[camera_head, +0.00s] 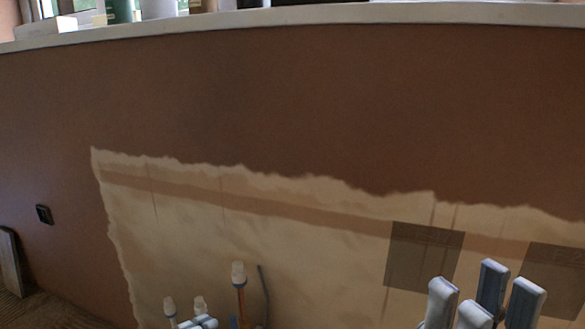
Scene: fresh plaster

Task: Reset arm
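My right gripper (483,300) is at the lower right, cut off by the bottom edge. Its pale blue-grey finger parts point up with gaps between them, and I see nothing held there. It is in front of the lower part of a brown wall (330,100) with a pale, ragged-edged plaster patch (300,235). At the bottom left of centre, pale blue-white parts (200,322) that may belong to my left gripper barely show. Whether that gripper is open or shut cannot be seen.
Upright white-tipped pieces, one on an orange-brown stem (239,285), stand at the bottom; what they are is unclear. Two darker squares, one left (424,255) and one right (556,275), mark the patch. A white ledge (300,18) holding several items runs along the top.

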